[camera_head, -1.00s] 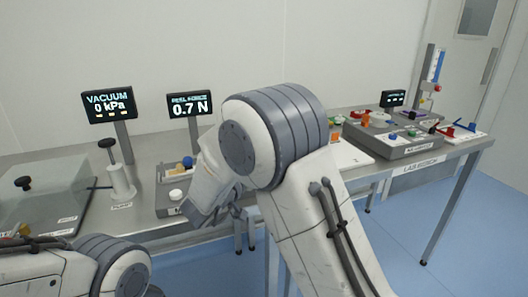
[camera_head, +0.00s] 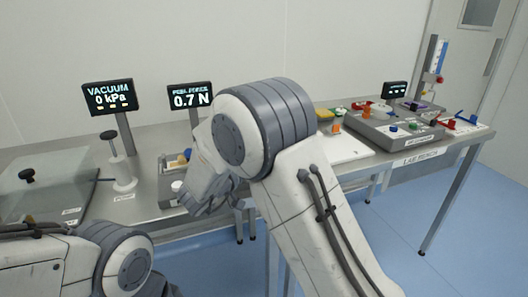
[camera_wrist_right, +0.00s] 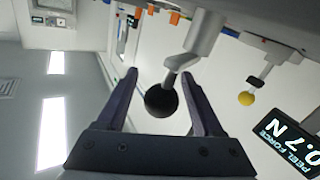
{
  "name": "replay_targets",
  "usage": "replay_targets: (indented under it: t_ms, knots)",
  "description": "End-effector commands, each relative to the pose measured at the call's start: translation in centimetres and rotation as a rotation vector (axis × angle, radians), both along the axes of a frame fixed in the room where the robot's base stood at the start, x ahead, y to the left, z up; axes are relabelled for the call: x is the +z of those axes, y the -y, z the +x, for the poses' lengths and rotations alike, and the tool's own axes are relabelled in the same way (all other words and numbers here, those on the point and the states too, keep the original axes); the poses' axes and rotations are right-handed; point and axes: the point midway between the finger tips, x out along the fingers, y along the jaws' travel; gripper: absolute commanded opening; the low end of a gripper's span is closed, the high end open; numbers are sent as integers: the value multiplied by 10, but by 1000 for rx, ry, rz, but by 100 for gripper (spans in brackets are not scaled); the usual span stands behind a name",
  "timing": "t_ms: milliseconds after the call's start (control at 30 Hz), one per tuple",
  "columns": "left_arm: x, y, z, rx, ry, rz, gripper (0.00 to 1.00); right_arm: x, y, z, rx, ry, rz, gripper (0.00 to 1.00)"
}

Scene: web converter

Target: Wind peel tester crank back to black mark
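The peel tester's display (camera_head: 190,96) reads 0.7 N in the head view and also shows in the right wrist view (camera_wrist_right: 290,145). Much of the tester is hidden behind my right arm. In the right wrist view a black ball knob (camera_wrist_right: 160,101) sits at the end of a grey crank arm (camera_wrist_right: 181,66). My right gripper (camera_wrist_right: 162,82) is open, with one dark finger on each side of the knob. A gap shows on the left; the right finger looks closer, and I cannot tell if it touches. The black mark is not visible.
A white pump (camera_head: 123,178) with a black handle stands left of the tester, near the vacuum display (camera_head: 110,97). A clear-lidded box (camera_head: 50,185) is at far left. A yellow ball (camera_wrist_right: 246,99) is near the crank. More bench devices (camera_head: 395,132) stand to the right.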

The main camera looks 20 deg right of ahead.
Motion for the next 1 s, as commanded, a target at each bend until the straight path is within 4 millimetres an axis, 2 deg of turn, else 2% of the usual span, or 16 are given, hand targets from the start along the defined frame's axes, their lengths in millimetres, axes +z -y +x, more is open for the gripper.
replay_targets:
  t_ms: [233,500,700,1000]
  knots:
    - [-1,0,0,0,0,0,50,-1,-10,-6,5,-1,0,68]
    - [-3,0,0,0,0,0,50,-1,-55,-35,6,-1,0,68]
    - [-4,0,0,0,0,0,50,-1,-79,-52,2,-1,0,68]
    - [-4,0,0,0,0,0,50,0,-87,-59,-1,-1,0,68]
